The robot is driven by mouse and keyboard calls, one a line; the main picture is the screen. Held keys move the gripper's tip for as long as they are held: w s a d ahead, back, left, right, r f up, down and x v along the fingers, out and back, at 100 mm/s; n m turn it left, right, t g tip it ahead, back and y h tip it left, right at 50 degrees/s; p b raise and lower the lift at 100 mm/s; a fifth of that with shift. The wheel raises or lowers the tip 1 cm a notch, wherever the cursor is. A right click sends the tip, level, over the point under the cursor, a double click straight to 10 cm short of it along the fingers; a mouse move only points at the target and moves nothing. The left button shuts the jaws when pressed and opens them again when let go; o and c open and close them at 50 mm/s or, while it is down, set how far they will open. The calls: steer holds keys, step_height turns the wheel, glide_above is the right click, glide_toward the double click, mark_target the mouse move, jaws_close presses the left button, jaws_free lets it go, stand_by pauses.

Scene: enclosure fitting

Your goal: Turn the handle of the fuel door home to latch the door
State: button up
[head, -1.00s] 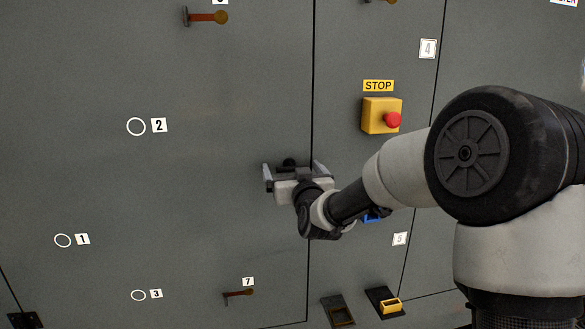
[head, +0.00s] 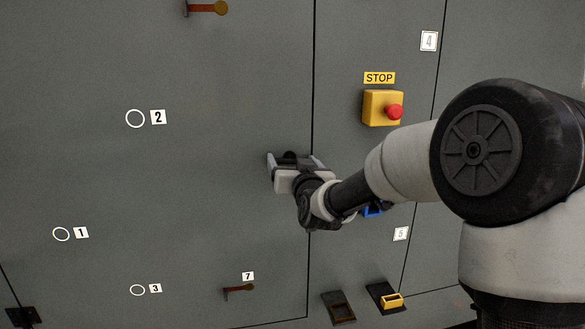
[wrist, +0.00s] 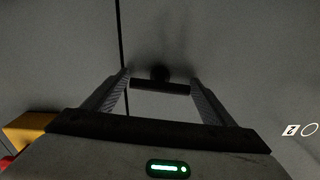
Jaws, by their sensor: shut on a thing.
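The black bar handle (wrist: 162,87) of the door shows in the wrist view, lying crosswise with a round dark hub behind it on the grey door (head: 200,190). My gripper (wrist: 160,79) has one finger at each end of the bar and is shut on it. In the head view my gripper (head: 291,158) is at the door's right edge, beside the vertical seam. The handle (head: 291,156) is partly hidden there by the fingers and the gripper body.
A yellow box with a red stop button (head: 384,108) is up and right of my gripper. Rusty levers (head: 208,8) (head: 239,290) are on the door above and below. A yellow-handled black fitting (head: 386,298) sits at lower right.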

steer(key=m+b, duration=0.2)
steer(key=b, duration=0.1)
steer(key=m+b, duration=0.2)
steer(key=shift+f+b, duration=0.3)
steer(key=shift+b, duration=0.1)
steer(key=m+b, duration=0.4)
steer(key=b, duration=0.1)
steer(key=shift+m, duration=0.4)
steer(key=m+b, duration=0.5)
steer(key=b, duration=0.1)
steer(key=shift+r+m+b, duration=0.25)
steer(key=shift+m+b, duration=1.05)
steer(key=o, duration=1)
steer(key=shift+s, duration=0.1)
